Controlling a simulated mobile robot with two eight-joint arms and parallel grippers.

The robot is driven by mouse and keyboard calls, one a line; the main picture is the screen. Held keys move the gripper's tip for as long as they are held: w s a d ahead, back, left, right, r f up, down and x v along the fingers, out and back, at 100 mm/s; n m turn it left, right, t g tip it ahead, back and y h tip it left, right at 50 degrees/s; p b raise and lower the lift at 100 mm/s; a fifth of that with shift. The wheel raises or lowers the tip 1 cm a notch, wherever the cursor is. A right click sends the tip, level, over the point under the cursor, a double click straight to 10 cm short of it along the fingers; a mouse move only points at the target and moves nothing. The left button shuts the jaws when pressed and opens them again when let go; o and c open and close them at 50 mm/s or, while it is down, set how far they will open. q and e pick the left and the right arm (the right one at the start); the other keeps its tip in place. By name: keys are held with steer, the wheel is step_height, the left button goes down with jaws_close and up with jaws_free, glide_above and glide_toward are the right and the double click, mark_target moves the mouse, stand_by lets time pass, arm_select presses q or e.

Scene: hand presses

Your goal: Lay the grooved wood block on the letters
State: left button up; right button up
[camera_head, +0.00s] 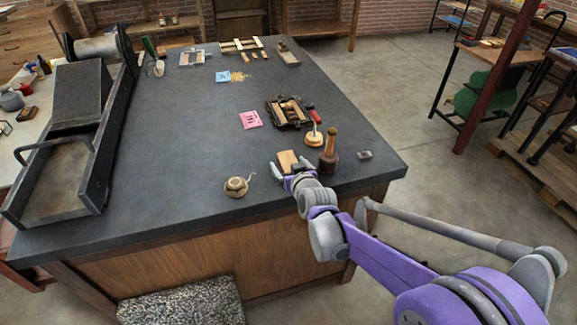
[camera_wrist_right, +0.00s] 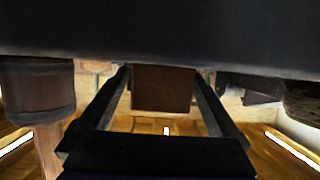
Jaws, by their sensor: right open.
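The wood block (camera_head: 288,160) lies near the front edge of the dark table; its groove cannot be made out. My right gripper (camera_head: 291,168) is open, with its fingers at either side of the block. In the right wrist view, which appears upside down, the block (camera_wrist_right: 163,88) shows between the two open fingers (camera_wrist_right: 165,95); contact cannot be told. A black frame (camera_head: 272,112) holding wooden pieces, likely the letters, lies farther back on the table; single letters are too small to read. My left gripper is not in view.
A wooden-handled tool (camera_head: 329,152) stands close right of the block, with a round knobbed piece (camera_head: 314,139) behind it. A brass tin (camera_head: 236,187) is to the left and a small metal piece (camera_head: 365,155) to the right. A pink card (camera_head: 250,119) lies left of the frame.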

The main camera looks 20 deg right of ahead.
jaws_close()
stand_by(0.6)
